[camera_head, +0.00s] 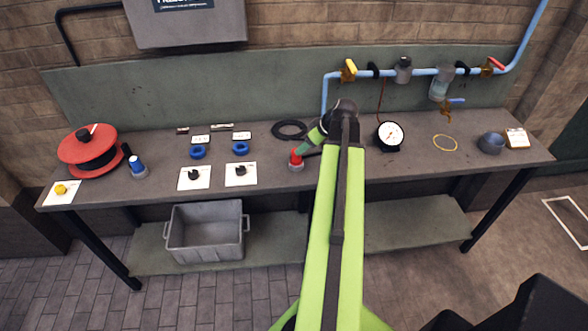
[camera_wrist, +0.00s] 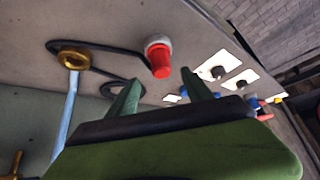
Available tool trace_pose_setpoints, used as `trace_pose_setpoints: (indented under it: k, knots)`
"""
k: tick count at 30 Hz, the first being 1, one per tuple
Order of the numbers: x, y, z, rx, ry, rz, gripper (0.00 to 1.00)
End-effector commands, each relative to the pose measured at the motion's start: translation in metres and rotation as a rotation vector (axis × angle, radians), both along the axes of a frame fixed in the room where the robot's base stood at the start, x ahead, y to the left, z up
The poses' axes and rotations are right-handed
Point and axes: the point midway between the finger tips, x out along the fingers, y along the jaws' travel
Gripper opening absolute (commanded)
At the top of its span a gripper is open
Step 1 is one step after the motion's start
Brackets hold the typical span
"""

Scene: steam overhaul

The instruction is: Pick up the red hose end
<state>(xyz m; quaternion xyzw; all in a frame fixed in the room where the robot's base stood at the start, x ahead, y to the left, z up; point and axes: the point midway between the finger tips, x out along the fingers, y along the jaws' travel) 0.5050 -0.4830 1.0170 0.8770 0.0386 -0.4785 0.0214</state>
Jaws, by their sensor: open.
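The red hose end (camera_head: 296,157) is a short red cylinder standing in a light grey round holder (camera_head: 296,167) near the middle of the bench's front edge. In the wrist view the red hose end (camera_wrist: 161,66) lies just beyond and between my fingertips, with its grey base (camera_wrist: 157,43) behind it. My gripper (camera_head: 303,149) is open and empty close above the red hose end in the head view. In the wrist view its two green fingers (camera_wrist: 162,86) stand apart. My arm hides part of the bench right of the hose end.
A similar blue hose end (camera_head: 137,165) stands at the left by the red reel (camera_head: 88,150). A black hose coil (camera_head: 290,130) lies behind the red hose end. White cards with black knobs (camera_head: 241,172) lie left of it. A pressure gauge (camera_head: 390,134) stands right of my arm.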

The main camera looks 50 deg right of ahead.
Motion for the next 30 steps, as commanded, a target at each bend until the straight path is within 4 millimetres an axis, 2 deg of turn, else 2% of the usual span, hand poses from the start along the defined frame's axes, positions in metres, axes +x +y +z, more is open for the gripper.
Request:
trace_pose_setpoints:
  k: [1, 3, 13, 21, 29, 30]
  knots:
    - [0.006, 0.000, -0.019, -0.001, 0.000, 0.001, 0.59]
    - [0.012, 0.000, -0.027, 0.000, 0.001, 0.000, 0.59]
    - [0.020, 0.002, -0.034, 0.000, 0.001, -0.001, 0.59]
    - [0.042, 0.004, -0.074, 0.000, 0.001, -0.001, 0.59]
    - [0.046, 0.005, -0.073, 0.000, 0.001, -0.002, 0.59]
    - [0.046, 0.005, -0.073, 0.000, 0.001, -0.002, 0.55]
